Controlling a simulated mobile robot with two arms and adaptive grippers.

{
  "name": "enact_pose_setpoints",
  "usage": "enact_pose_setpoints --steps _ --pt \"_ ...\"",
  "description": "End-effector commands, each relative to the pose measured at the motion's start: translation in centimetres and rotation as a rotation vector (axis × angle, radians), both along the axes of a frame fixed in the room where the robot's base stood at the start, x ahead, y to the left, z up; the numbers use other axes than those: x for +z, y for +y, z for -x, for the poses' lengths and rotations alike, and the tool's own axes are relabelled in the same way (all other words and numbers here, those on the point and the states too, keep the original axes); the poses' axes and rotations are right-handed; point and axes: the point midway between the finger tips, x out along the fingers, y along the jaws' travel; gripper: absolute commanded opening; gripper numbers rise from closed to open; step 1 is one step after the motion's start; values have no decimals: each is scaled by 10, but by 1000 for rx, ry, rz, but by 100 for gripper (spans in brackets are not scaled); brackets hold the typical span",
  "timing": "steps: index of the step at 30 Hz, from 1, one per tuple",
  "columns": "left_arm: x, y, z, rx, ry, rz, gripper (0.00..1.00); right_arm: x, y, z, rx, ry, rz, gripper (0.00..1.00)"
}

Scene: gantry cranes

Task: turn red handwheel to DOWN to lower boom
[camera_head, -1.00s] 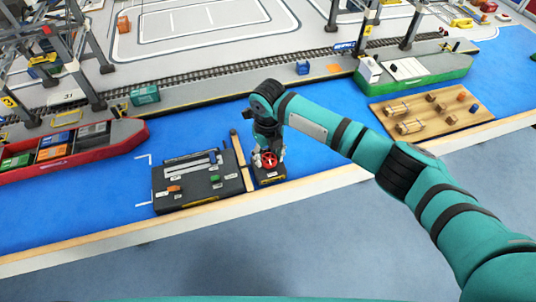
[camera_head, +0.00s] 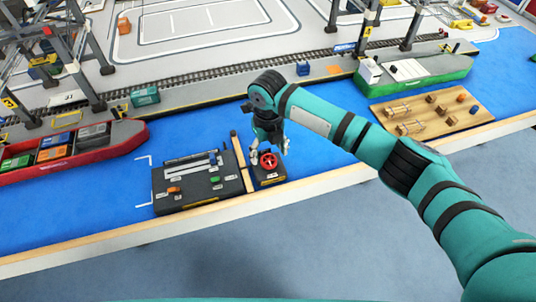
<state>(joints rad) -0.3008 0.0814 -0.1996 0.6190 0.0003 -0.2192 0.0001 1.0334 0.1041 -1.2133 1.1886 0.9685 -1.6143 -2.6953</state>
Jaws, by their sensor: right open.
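The red handwheel (camera_head: 269,160) sits on a small dark box (camera_head: 268,179) near the table's front edge. My right gripper (camera_head: 270,152) points down just behind and above the handwheel. It is open, with its fingers spread. From this angle I cannot tell whether a finger touches the wheel. The DOWN marking is too small to read. My left gripper is not in view.
A dark control panel (camera_head: 200,198) with small coloured levers stands just left of the handwheel box. A red ship (camera_head: 128,134) lies at left, a green ship (camera_head: 425,70) at back right. A wooden board (camera_head: 468,115) with small parts lies at right.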

Motion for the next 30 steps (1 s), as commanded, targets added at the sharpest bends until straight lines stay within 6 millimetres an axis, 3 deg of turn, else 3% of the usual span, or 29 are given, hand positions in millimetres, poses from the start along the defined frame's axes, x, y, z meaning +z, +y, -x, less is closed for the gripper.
enact_pose_setpoints --steps 6,13,18,30 --pt "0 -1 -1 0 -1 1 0 50 0 -1 0 -5 -2 68" --pt "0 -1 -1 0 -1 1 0 86 0 -1 0 -3 -2 68" --pt "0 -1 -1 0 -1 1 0 94 0 -1 0 -2 -1 68" --pt "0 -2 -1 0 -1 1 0 95 0 -1 0 -2 -1 68"
